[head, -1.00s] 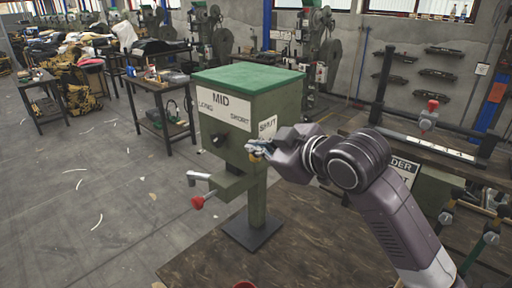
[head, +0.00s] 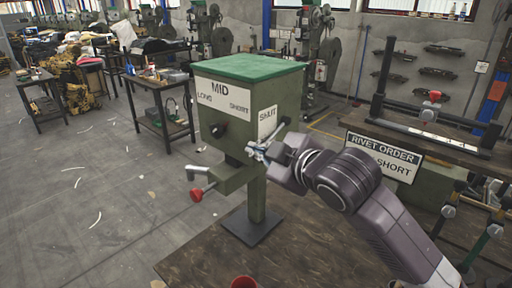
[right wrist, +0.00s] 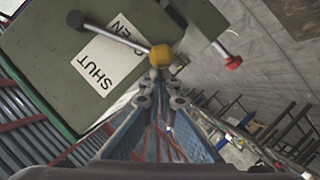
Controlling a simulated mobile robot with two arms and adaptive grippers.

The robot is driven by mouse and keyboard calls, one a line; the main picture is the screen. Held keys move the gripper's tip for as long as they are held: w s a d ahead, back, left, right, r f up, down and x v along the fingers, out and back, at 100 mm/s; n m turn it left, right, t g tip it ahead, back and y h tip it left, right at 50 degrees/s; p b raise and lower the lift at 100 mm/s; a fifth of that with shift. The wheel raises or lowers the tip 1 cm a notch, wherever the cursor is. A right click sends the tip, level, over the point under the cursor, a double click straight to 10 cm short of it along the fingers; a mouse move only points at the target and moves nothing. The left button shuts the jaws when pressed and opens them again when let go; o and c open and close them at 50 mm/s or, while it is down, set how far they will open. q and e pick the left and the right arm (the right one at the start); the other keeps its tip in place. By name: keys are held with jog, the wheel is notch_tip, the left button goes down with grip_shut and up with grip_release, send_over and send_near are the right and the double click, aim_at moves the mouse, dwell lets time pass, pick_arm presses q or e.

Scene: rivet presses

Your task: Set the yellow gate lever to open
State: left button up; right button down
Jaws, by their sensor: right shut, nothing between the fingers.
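The green press box (head: 245,105) carries a white SHUT label (head: 267,120) on its right side. In the right wrist view the label (right wrist: 104,62) reads SHUT, with the letters EN showing beside it. In the head view my right gripper (head: 257,151) is beside the box's right face. My left gripper is not in view.
A crank with a red knob (head: 197,195) sticks out at the box's lower left. A dark knob (head: 217,130) is on the front under MID, LONG and SHORT. A sign (head: 384,157) reads RIVET ORDER, SHORT. A red container (head: 243,282) stands at the bottom edge.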

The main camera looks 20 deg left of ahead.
pick_arm(q)
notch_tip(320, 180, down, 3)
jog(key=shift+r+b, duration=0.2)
jog(key=shift+b, duration=0.55)
pick_arm(e)
jog(key=f+n, duration=0.1)
jog(key=f+t, duration=0.1)
jog(key=f, duration=0.1)
jog(key=shift+w+d+n, duration=0.15)
jog(key=shift+w+n, duration=0.2)
jog(key=shift+n, duration=0.05)
